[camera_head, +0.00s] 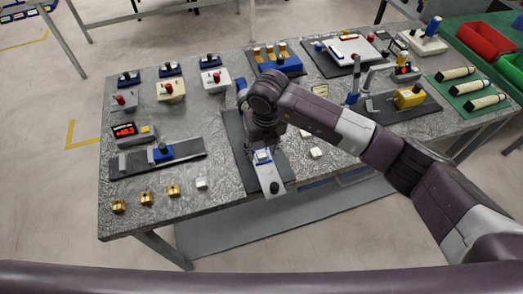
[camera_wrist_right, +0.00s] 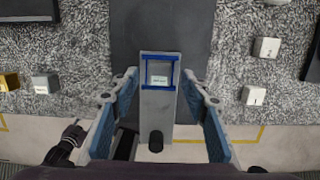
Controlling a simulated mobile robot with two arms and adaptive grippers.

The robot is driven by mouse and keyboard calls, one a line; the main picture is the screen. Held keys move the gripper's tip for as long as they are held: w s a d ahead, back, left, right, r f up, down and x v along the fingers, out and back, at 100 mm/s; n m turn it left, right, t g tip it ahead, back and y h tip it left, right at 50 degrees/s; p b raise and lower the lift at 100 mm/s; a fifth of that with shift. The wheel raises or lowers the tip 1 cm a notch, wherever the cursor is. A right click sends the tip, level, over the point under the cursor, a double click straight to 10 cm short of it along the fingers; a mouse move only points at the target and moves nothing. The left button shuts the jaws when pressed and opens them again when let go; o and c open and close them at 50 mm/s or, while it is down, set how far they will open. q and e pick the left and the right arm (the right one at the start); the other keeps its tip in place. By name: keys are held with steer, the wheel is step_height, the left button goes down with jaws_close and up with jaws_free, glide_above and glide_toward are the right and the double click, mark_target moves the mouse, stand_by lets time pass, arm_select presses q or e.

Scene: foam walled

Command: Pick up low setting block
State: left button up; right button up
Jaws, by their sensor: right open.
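A small pale block (camera_wrist_right: 160,80) with a label too small to read sits inside a blue frame (camera_wrist_right: 160,57) on a grey gauge-like fixture (camera_wrist_right: 157,112). The fixture lies on a dark mat (camera_head: 238,140) near the table's front edge. My right gripper (camera_wrist_right: 161,88) is open above the fixture, one finger on each side of it, and holds nothing. In the head view the right arm reaches in from the right and its wrist hides part of the fixture. A labelled grey block (camera_head: 201,183) stands to the left. I cannot tell which block is the low setting one.
White blocks marked 1 (camera_wrist_right: 254,95) and 2 (camera_wrist_right: 266,47) lie to the right. Several gold blocks (camera_head: 146,198) stand at the front left. A display unit (camera_head: 126,130) and a dark rail with a blue slider (camera_head: 160,153) stand behind them. Bare tabletop (camera_head: 215,135) lies between.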

steer(key=shift+w+f, duration=0.15)
steer(key=shift+f, duration=0.55)
jaws_close()
steer(key=shift+r, duration=0.15)
